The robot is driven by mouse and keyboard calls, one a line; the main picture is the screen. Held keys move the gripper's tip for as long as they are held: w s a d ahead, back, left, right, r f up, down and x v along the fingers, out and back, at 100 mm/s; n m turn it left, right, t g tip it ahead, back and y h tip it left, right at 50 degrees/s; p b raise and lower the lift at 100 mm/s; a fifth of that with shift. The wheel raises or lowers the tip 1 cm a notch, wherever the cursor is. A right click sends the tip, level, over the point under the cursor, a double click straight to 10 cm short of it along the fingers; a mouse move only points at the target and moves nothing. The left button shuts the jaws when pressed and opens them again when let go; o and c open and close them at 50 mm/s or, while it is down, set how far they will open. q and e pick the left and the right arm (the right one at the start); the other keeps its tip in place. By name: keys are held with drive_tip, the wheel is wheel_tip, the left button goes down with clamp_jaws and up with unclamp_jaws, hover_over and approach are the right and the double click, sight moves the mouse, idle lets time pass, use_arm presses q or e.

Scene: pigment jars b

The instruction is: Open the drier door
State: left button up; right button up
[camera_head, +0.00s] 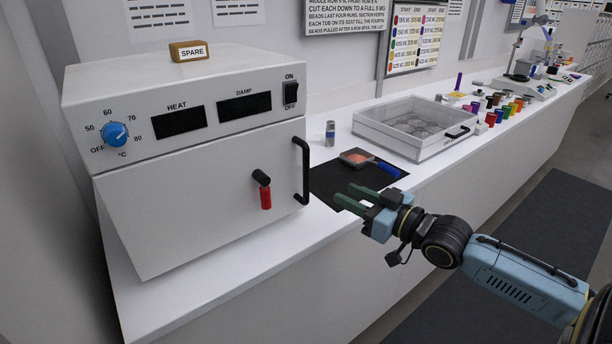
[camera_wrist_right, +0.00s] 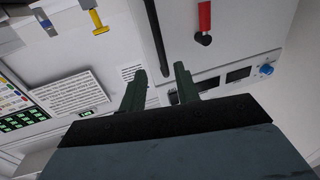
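The drier (camera_head: 190,150) is a white box at the left of the counter in the head view. Its door (camera_head: 190,215) is shut, with a black bar handle (camera_head: 302,170) at the right edge and a red-gripped latch lever (camera_head: 265,190) hanging down. My right gripper (camera_head: 344,197) is open and empty, in front of the counter, right of the handle and apart from it. In the right wrist view, the handle (camera_wrist_right: 157,45) runs beyond the open fingers (camera_wrist_right: 158,82), and the red lever (camera_wrist_right: 204,18) is to its right. My left gripper is not in view.
A clear-lidded box (camera_head: 415,128) and several coloured jars (camera_head: 500,113) stand farther right. A SPARE block (camera_head: 188,51) sits on the drier.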

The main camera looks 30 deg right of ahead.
hover_over(306, 202)
drive_tip(key=shift+w+d+b, duration=0.25)
drive_tip(key=shift+w+b, duration=0.05)
drive_tip(key=shift+b, duration=0.15)
idle(0.4)
clamp_jaws()
